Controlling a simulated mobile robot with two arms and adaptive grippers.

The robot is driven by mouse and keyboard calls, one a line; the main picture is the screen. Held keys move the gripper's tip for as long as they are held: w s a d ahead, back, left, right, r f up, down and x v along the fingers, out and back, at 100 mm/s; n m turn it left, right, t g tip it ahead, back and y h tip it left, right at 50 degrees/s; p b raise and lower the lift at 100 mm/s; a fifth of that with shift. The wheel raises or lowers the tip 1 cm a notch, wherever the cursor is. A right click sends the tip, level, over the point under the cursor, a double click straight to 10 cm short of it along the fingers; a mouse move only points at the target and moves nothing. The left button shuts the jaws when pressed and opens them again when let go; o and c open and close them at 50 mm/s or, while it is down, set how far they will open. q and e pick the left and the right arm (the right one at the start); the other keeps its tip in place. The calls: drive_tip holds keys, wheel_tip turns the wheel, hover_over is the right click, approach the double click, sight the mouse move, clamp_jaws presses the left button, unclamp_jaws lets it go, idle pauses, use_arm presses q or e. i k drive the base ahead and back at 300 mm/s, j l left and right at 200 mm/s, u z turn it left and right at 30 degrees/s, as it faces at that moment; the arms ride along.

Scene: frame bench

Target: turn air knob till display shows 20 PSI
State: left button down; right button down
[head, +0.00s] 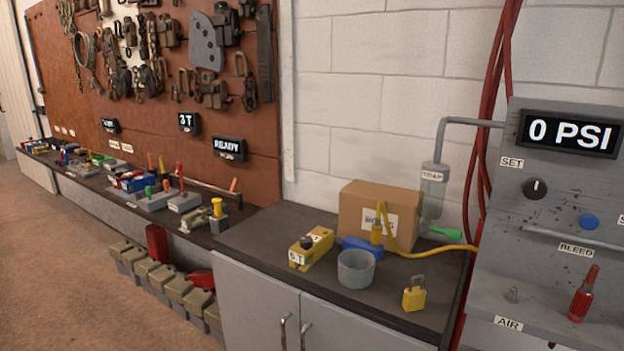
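The display (568,133) on the grey panel (485,235) at the right reads "0 PSI". A round black knob (535,188) with a white mark sits below a "SET" label (512,163). An "AIR" label (508,323) is at the panel's lower left. Neither of my grippers is in view.
A blue button (589,222) is above a "BLEED" label (576,250). A red tool (584,293) stands on the panel's lower ledge. The bench at the left holds a cardboard box (352,224), grey cup (356,269), yellow padlock (414,294) and yellow hose (425,254).

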sight(534, 188)
drive_tip(key=z, duration=1.45)
